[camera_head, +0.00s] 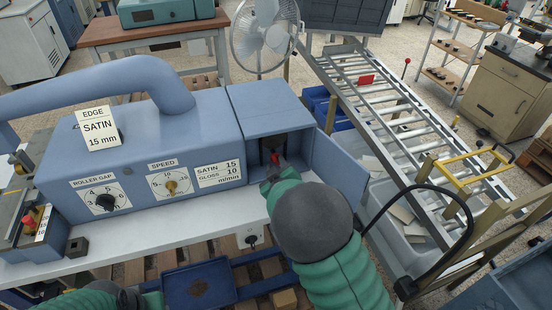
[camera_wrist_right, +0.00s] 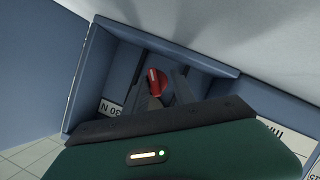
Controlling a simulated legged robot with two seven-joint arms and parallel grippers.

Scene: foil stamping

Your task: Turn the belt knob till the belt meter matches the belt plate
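The blue machine's speed dial, with a brass knob (camera_head: 171,186), sits beside a white plate (camera_head: 219,174) reading SATIN 15, GLOSS 10 m/min. A card (camera_head: 98,127) above reads EDGE SATIN 15 mm. No dial is labelled belt. At the machine's right end is an open box (camera_head: 299,143) with a red-tipped part (camera_head: 275,157) inside. My right gripper (camera_head: 270,172) reaches into this box. In the right wrist view, its fingers (camera_wrist_right: 160,88) stand apart on either side of the red part (camera_wrist_right: 155,82), with small gaps showing. Only my left arm shows at the bottom left; its fingers are hidden.
The box's open door (camera_head: 338,168) stands to the right of my right arm. A roller gap knob (camera_head: 105,202) is on the machine's left. A blue tray (camera_head: 199,284) lies below the bench. A roller conveyor (camera_head: 390,110) and yellow-handled frame (camera_head: 455,178) stand right.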

